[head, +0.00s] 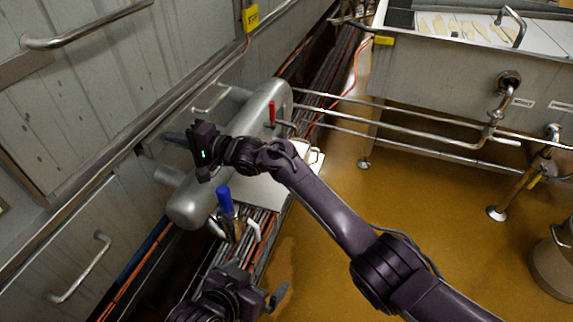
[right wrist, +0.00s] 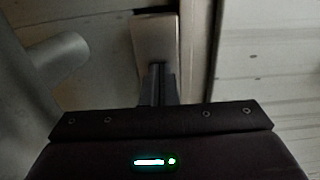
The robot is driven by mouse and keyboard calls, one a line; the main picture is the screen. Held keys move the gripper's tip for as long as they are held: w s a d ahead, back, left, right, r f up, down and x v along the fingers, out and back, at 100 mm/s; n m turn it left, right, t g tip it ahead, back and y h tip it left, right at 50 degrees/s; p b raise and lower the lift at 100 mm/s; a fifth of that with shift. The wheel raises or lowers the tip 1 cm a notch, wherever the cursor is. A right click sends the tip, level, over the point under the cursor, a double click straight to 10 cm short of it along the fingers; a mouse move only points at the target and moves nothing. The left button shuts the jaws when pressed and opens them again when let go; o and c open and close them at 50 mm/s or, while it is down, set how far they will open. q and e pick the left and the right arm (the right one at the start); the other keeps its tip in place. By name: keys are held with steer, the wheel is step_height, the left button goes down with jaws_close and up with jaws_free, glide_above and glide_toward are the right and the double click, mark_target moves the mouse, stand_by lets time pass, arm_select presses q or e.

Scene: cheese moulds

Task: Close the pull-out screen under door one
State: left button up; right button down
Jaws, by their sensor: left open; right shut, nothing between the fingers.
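A flat pale panel (head: 268,192) sticks out low beside the wall, below a grey metal cylinder (head: 240,150); it may be the pull-out screen, but I cannot tell for sure. My right forearm hides part of it. My right gripper (head: 172,138) is shut and empty, near the wall above the cylinder's left side. In the right wrist view its shut fingers (right wrist: 157,84) point at a pale metal block (right wrist: 156,40) against the wall; contact is unclear. My left gripper (head: 262,290) is open and empty, low at the bottom of the head view.
A steel vat (head: 450,75) with pipes stands at upper right. The brown floor (head: 430,185) has free room.

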arm_select(q)
steer(key=shift+w+r+t, duration=0.3)
steer(key=shift+w+r, duration=0.1)
steer(key=shift+r, duration=0.05)
